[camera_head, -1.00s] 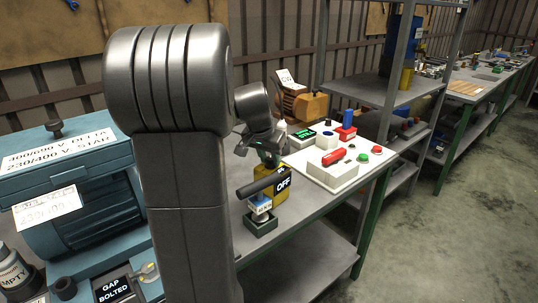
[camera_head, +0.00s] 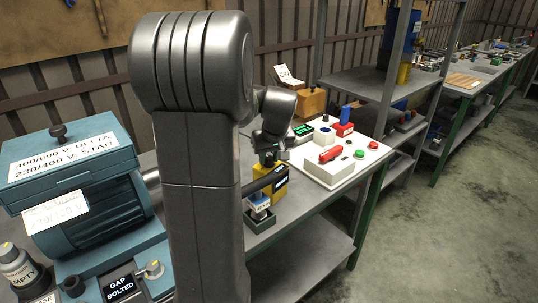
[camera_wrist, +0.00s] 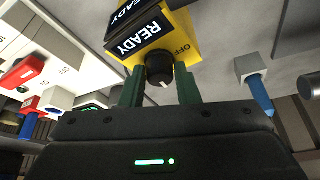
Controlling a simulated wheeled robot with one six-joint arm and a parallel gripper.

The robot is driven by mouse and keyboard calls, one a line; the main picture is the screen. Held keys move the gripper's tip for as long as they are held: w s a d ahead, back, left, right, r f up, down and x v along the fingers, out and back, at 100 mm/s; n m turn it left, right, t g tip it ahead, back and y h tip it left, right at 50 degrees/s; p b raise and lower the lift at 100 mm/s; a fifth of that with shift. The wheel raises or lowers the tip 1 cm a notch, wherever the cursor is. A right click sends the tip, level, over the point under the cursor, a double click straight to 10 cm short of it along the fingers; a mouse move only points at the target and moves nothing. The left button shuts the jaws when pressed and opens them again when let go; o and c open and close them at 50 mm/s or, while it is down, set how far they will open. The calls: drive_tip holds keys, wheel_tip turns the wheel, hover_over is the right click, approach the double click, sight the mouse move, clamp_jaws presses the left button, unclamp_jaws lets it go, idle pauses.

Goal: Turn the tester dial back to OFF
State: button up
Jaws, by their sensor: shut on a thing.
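The yellow tester (camera_head: 270,196) stands on the bench in the head view. In the wrist view the tester (camera_wrist: 182,20) fills the top, with black displays reading READY and the word OFF printed beside its dial. The black dial (camera_wrist: 160,70) sits between the green fingers of my gripper (camera_wrist: 160,90), which is shut on it. A pale mark shows on the dial's lower side, away from the OFF print. In the head view my gripper (camera_head: 268,158) is at the top of the tester, and the dial is hidden there.
A white panel (camera_head: 325,176) with a red handle and coloured buttons lies just right of the tester. A small green-based block (camera_head: 259,218) stands in front of it. A blue motor housing (camera_head: 85,210) is at left. The bench's front right is clear.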

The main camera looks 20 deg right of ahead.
drive_tip(key=shift+n, duration=0.4)
drive_tip(key=o, duration=1)
drive_tip(key=v, duration=1.4)
drive_tip(key=shift+w+d, duration=0.1)
drive_tip(key=shift+d, duration=0.1)
drive_tip(key=shift+c, duration=0.2)
